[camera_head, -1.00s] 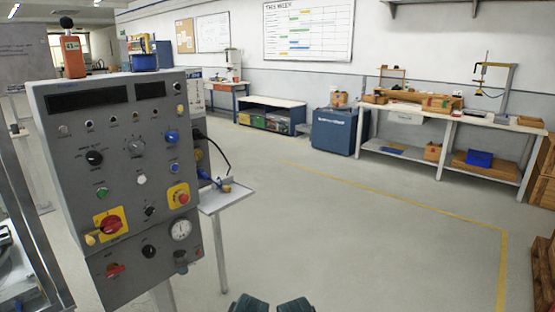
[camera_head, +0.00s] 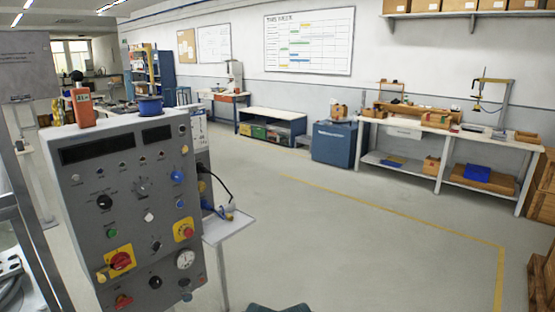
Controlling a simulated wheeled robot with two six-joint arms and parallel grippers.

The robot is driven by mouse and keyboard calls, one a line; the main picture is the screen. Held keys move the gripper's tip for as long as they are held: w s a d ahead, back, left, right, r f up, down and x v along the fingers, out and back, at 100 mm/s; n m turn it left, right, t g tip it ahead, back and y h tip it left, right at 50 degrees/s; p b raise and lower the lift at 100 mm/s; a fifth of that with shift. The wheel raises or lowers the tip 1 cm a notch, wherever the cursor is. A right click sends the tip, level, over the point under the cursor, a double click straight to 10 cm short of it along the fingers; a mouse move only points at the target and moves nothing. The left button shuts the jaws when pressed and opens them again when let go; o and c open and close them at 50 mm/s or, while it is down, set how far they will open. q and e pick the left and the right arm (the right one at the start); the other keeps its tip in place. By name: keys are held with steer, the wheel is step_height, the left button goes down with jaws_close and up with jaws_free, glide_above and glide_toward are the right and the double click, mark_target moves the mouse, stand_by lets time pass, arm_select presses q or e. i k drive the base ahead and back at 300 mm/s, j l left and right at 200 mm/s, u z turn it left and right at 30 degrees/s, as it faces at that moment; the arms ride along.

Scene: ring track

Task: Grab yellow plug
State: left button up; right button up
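A small yellow piece (camera_head: 230,216), possibly the yellow plug, lies on a small grey side shelf (camera_head: 236,228) to the right of the grey control panel (camera_head: 130,200). A blue piece (camera_head: 208,206) is just left of it. A black cable (camera_head: 222,183) runs from the panel's side down toward the yellow piece. It is too small to tell how they join.
The panel carries several knobs, a gauge (camera_head: 185,260) and a red-and-yellow switch (camera_head: 120,261). An orange device (camera_head: 83,107) and a blue spool (camera_head: 150,106) sit on top. Open floor (camera_head: 370,240) lies to the right. A blue cabinet (camera_head: 334,143) and workbench (camera_head: 450,135) stand behind.

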mark_target(228, 217)
steer(key=i+l, duration=0.15)
steer(key=i, duration=0.6)
steer(key=i+l+z, duration=0.1)
steer(key=i, duration=0.6)
